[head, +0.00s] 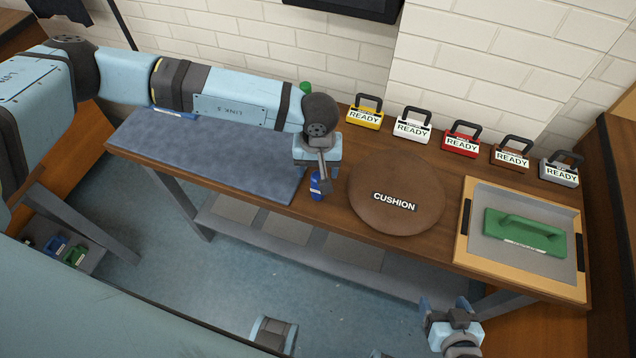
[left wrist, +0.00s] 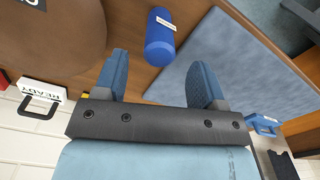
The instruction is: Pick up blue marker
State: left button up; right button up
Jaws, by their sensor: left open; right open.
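The blue marker (head: 316,186) is a short blue cylinder with a white label, on the wooden table between the blue-grey mat and the round cushion. The left wrist view shows it too (left wrist: 158,42), just beyond the fingertips. My left gripper (head: 322,182) is over the table at the marker; its fingers (left wrist: 160,68) are apart with nothing between them. In the head view the gripper partly covers the marker. My right gripper (head: 447,306) is open and empty, in front of the table at the lower right.
The brown cushion (head: 400,173) lies right of the marker, the blue-grey mat (head: 215,155) left. A tray (head: 462,222) with a green handled block (head: 525,232) is at the right. Several READY-labelled blocks (head: 413,127) line the wall side. My left arm hides part of the table's back.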

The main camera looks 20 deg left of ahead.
aim_at(318, 175)
pick_arm(q)
jog(key=shift+f+p, duration=0.6)
jog(key=shift+f, duration=2.3)
jog(key=c, duration=1)
